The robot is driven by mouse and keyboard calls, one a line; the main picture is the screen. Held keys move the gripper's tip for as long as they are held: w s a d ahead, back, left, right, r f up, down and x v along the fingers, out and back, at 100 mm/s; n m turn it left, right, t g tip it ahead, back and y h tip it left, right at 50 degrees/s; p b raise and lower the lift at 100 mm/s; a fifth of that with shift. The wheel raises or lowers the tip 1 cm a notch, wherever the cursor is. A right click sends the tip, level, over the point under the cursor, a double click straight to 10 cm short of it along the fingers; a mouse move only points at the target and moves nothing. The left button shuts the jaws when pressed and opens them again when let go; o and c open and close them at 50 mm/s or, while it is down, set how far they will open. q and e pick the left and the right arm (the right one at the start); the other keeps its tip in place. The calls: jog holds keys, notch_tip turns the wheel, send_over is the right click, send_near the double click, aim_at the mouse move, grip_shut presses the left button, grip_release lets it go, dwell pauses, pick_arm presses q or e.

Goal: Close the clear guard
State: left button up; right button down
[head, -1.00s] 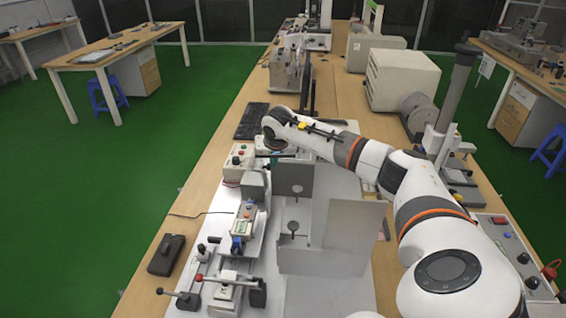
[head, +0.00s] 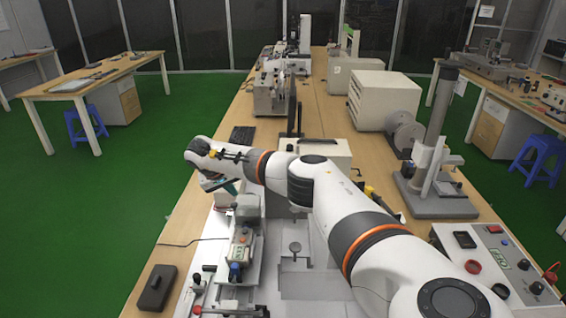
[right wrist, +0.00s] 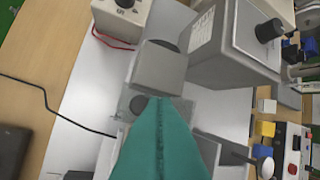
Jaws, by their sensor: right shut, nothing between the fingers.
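A see-through panel (head: 308,278), which looks like the clear guard, shows in the head view at the lower middle of the bench, partly behind my right arm. Its exact angle cannot be told. My right gripper (head: 226,187) is at the left side of the machine row, beyond and left of the panel. In the right wrist view its teal fingers (right wrist: 160,145) are together and empty, pointing at a grey block (right wrist: 158,68). A pale translucent plate edge shows beside the fingertips; contact cannot be told. My left gripper is not in view.
A black box (head: 157,287) lies at the bench's left edge. A control box (head: 495,265) with knobs and a column stand (head: 436,150) are on the right. A cable crosses the left side.

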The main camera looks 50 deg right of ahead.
aim_at(230, 208)
jog(key=f+b, duration=0.1)
jog(key=w+a+f+b, duration=0.1)
jog(key=shift+w+f, duration=0.15)
jog(key=shift+f, duration=0.15)
jog(key=shift+w+a+f+b, duration=0.2)
jog(key=shift+w+f+b, duration=0.05)
jog(key=shift+f+b, duration=0.2)
jog(key=shift+w+a+f+b, duration=0.2)
jog(key=shift+w+f+b, duration=0.05)
jog(key=shift+f+b, duration=0.2)
jog(key=b+v, duration=0.1)
jog(key=v, duration=1.1)
